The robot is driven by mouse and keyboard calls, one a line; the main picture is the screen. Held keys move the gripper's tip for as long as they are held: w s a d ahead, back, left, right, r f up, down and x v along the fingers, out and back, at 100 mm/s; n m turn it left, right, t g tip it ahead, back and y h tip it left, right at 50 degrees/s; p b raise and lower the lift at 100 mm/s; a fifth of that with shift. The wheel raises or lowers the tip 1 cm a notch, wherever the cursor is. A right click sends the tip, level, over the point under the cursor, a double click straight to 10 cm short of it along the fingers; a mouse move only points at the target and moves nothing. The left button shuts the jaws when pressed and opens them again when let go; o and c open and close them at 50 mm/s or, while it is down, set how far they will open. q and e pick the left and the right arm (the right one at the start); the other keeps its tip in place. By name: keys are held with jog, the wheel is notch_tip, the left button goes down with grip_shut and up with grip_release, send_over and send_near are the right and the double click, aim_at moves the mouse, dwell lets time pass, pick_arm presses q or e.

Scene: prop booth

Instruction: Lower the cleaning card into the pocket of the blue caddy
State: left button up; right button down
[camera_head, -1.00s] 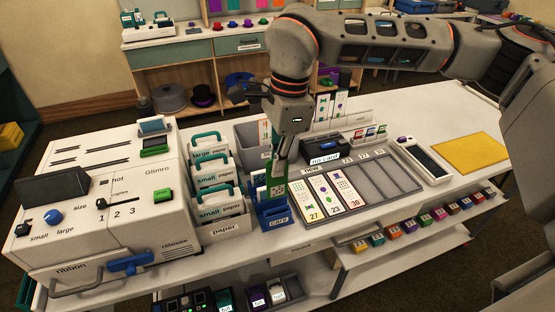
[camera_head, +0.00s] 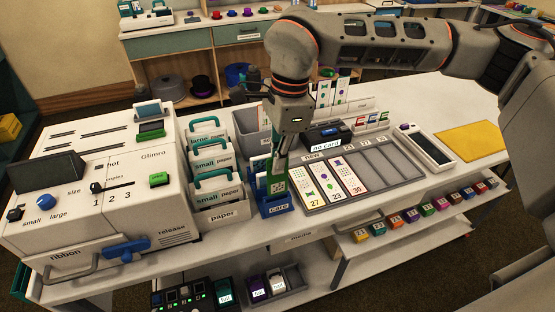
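The blue caddy (camera_head: 272,205), with a label on its front, stands at the table's front edge beside the paper rack. My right gripper (camera_head: 281,158) points down over the caddy, its fingers close together on the upper part of the cleaning card (camera_head: 277,183). The card is green with a pale patch and stands roughly upright. Its lower edge is hidden by the caddy's front, so it looks to be at or partly inside the pocket; I cannot tell how deep. My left gripper is not in view.
The paper rack (camera_head: 222,215) stands close on the left, and a grey bin (camera_head: 250,133) is behind. On the right are the grey tray (camera_head: 380,170) with several numbered cards and a black card reader (camera_head: 326,135). A large white machine (camera_head: 100,190) fills the left.

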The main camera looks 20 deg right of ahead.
jog(key=shift+f+b, duration=0.3)
jog(key=shift+f, duration=0.15)
jog(key=shift+f+b, duration=1.6)
jog(key=shift+f, duration=1.1)
jog(key=c, duration=2.2)
grip_release()
jog(key=r, duration=0.4)
jog(key=d+r, duration=0.1)
jog(key=r, duration=0.7)
jog(key=shift+d, duration=0.2)
jog(key=shift+f, duration=0.15)
